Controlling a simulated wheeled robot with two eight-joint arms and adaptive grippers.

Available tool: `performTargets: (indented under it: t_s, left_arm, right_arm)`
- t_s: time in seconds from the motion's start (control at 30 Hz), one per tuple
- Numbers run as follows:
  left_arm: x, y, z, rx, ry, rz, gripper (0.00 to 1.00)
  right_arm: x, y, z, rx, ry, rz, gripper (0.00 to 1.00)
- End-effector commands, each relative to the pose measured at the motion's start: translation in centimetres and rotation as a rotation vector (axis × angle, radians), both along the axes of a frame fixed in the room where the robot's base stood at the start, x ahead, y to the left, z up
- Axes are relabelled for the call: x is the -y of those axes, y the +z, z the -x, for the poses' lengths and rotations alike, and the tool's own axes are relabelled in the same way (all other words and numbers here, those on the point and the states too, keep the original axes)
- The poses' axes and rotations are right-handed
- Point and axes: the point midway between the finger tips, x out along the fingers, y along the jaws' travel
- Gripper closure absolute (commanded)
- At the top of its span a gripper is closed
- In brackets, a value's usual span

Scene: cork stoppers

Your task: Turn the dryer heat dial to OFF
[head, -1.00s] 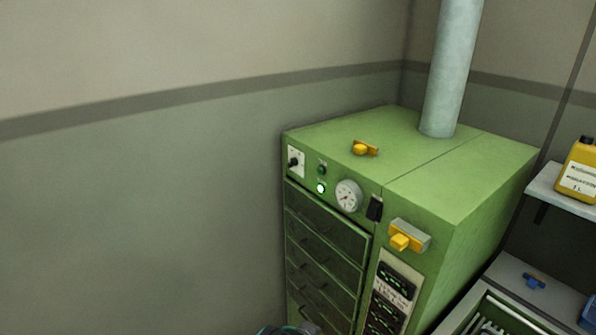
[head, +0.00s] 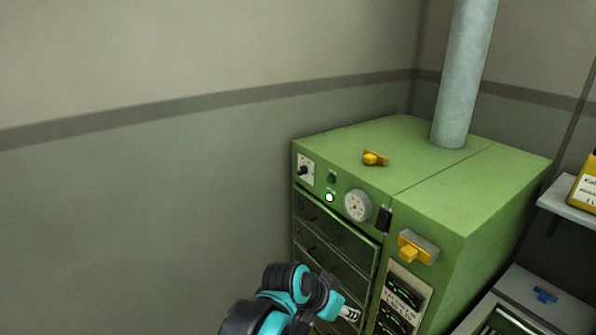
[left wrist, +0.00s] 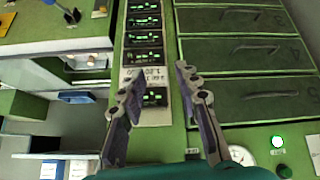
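The green dryer (head: 440,185) stands in the corner. A black knob on a white plate (head: 305,169), which looks like the heat dial, is at the upper left of its front; its markings are too small to read. A lit green lamp (head: 330,197) and a round gauge (head: 357,206) are to its right. My left gripper (head: 347,312) is below, in front of the drawers. In the left wrist view it (left wrist: 160,76) is open and empty, facing the displays (left wrist: 143,45) and drawers. The dial is not visible there. My right gripper is out of view.
A yellow handle (head: 412,250) sticks out from the dryer's front, and another yellow piece (head: 375,158) is on top. A grey pipe (head: 463,75) rises from the top. A shelf with a yellow container (head: 586,190) is at right. Left of the dryer is bare wall.

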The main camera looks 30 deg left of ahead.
Motion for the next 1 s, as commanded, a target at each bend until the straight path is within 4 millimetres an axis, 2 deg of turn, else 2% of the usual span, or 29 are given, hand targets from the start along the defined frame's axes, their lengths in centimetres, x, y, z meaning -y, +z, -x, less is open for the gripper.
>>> performTargets:
  t_s: [0.03,0.1,0.17,0.27,0.37,0.4,0.47,0.5,0.6,0.73,0.8,0.87,1.0]
  left_arm:
    - [-1.1,1.5,-2.5,0.026,-0.031,0.020,0.67]
    - [-2.5,3.1,-5.7,0.082,-0.096,0.042,0.67]
    - [-4.1,4.5,-8.4,0.144,-0.148,0.055,0.67]
    - [-7.7,6.6,-12.8,0.270,-0.225,0.063,0.67]
    - [-12.4,8.5,-16.7,0.421,-0.287,0.044,0.67]
    - [-14.6,9.1,-18.0,0.488,-0.306,0.028,0.67]
    - [-18.0,10.1,-19.7,0.590,-0.330,-0.004,0.67]
    - [-20.4,10.6,-20.6,0.658,-0.340,-0.031,0.67]
    - [-25.9,11.6,-21.9,0.813,-0.355,-0.109,0.67]
    - [-31.2,12.2,-22.2,0.957,-0.355,-0.202,0.67]
    - [-32.9,12.4,-22.1,1.003,-0.354,-0.238,0.67]
    - [-33.7,12.5,-22.1,1.027,-0.352,-0.258,0.67]
    - [-33.7,12.4,-23.1,1.041,-0.355,-0.269,0.67]
  right_arm:
    - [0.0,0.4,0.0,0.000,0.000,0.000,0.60]
    - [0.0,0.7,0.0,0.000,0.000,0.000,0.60]
    - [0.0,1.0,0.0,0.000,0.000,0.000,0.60]
    - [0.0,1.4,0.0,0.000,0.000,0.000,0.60]
    - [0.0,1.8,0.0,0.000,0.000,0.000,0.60]
    - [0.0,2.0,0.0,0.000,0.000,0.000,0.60]
    - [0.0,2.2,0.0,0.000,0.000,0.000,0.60]
    - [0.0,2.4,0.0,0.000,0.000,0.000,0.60]
    - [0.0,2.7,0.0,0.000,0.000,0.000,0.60]
    - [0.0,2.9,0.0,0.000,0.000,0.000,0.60]
    - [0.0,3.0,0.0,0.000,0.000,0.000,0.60]
    - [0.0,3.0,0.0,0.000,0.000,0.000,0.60]
    - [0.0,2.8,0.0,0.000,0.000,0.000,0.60]
